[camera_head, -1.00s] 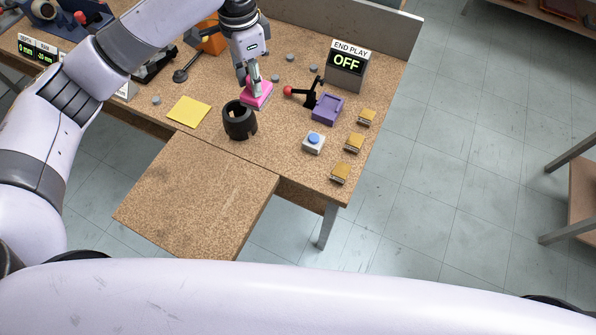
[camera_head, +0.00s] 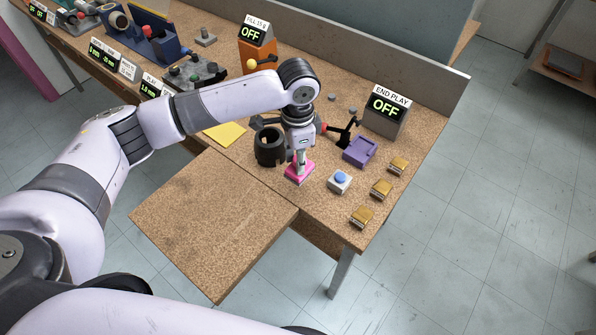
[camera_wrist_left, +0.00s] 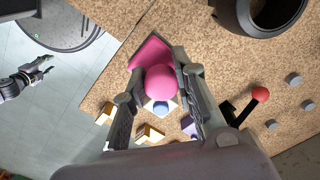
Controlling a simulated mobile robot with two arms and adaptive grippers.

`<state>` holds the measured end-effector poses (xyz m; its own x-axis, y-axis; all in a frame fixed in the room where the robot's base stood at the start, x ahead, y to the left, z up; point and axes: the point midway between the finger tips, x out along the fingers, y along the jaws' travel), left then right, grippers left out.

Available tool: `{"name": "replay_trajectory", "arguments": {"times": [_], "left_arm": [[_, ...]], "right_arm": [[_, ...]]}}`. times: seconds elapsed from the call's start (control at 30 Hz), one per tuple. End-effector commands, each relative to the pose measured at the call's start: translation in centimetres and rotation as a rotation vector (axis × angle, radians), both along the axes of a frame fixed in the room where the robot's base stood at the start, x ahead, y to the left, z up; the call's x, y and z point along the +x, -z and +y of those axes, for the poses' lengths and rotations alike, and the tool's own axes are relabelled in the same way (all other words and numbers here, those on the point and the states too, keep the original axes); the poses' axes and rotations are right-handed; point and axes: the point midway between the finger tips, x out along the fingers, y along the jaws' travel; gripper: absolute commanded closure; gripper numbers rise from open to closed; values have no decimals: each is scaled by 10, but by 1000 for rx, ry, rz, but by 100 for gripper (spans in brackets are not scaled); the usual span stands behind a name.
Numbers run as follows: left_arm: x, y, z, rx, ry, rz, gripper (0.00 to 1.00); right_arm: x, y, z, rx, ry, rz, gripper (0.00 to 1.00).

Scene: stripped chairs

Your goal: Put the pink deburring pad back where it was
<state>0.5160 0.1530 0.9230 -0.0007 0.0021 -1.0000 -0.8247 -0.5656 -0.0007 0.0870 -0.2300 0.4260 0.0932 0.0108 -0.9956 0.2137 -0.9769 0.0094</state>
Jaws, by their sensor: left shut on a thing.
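The pink deburring pad (camera_head: 299,173) is a flat pink block with a round pink knob. My left gripper (camera_head: 300,155) is shut on its knob, pointing down, near the front of the bench between the black ring and the blue-button box. I cannot tell whether the pad touches the bench top. In the left wrist view the pad (camera_wrist_left: 148,54) lies past the knob (camera_wrist_left: 161,82), between the fingers. My right gripper (camera_wrist_left: 44,66) shows small at the left of the left wrist view, over the floor, with its fingers apart and empty.
A black ring (camera_head: 270,146) stands just left of the pad. A blue-button box (camera_head: 340,181), purple tray (camera_head: 360,151) and red-knobbed lever (camera_head: 340,130) are to the right. Several gold blocks (camera_head: 381,189) line the right edge.

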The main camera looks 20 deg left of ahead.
Motion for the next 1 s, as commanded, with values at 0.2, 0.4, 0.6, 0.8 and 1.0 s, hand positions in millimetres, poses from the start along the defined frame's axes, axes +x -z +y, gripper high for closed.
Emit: {"name": "replay_trajectory", "arguments": {"times": [0.2, 0.4, 0.6, 0.8, 1.0], "left_arm": [[0, 21, 0, 0, 0, 1, 97], [0, 50, 0, 0, -1, 2, 97], [0, 60, 0, 0, 1, -1, 97], [0, 60, 0, -1, 1, -1, 97], [0, 63, 0, 0, 1, 0, 67]], "right_arm": [[0, -2, -6, -7, -1, 0, 60], [0, -5, -7, -9, 0, 1, 60], [0, -5, -7, -8, 1, 1, 60], [0, -5, -7, -9, 2, 2, 60], [-1, -5, -7, -9, 2, 2, 60]]}}
